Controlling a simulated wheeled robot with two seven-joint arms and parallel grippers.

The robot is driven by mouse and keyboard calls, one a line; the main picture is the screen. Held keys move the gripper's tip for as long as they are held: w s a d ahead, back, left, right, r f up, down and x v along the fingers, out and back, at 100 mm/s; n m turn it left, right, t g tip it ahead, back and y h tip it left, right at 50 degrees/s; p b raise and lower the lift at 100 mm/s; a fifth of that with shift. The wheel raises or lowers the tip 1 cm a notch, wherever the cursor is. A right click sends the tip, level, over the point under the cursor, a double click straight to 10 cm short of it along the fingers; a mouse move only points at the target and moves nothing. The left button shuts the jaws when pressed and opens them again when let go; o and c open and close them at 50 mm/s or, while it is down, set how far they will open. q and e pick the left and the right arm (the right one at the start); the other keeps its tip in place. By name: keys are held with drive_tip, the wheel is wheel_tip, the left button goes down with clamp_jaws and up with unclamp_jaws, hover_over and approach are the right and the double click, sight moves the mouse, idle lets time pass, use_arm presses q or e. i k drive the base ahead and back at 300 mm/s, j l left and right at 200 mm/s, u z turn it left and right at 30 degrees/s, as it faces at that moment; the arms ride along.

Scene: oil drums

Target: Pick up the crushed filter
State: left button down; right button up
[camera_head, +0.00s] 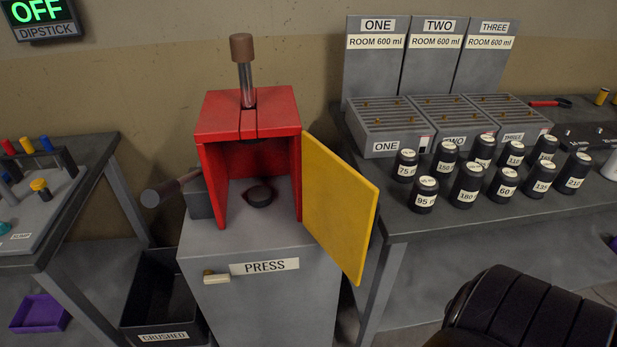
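A low, dark, round piece (260,194), which looks like the crushed filter, lies on the floor of the red press chamber (218,125). The chamber is open at the front, and its yellow door (341,205) is swung out to the right. The press plunger (244,75) stands up out of the top, with its brown knob high. Neither of my grippers is in view. A black ribbed shape at the lower right looks like part of my own arm.
A black bin (163,300) labelled CRUSHED stands on the floor left of the press base (265,310). A lever (168,190) sticks out left of the press. Several black labelled canisters (467,184) stand on the right table (470,245). A left bench (75,200) holds coloured-topped items.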

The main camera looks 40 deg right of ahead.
sight(260, 197)
drive_tip(key=l+u, duration=0.15)
drive_tip(key=l, duration=0.55)
drive_tip(key=k+l+u, duration=0.15)
drive_tip(key=l, duration=0.55)
drive_tip(key=l+u, duration=0.1)
drive_tip(key=l, duration=0.6)
drive_tip(key=j+z, duration=0.5)
drive_tip(key=j, duration=0.2)
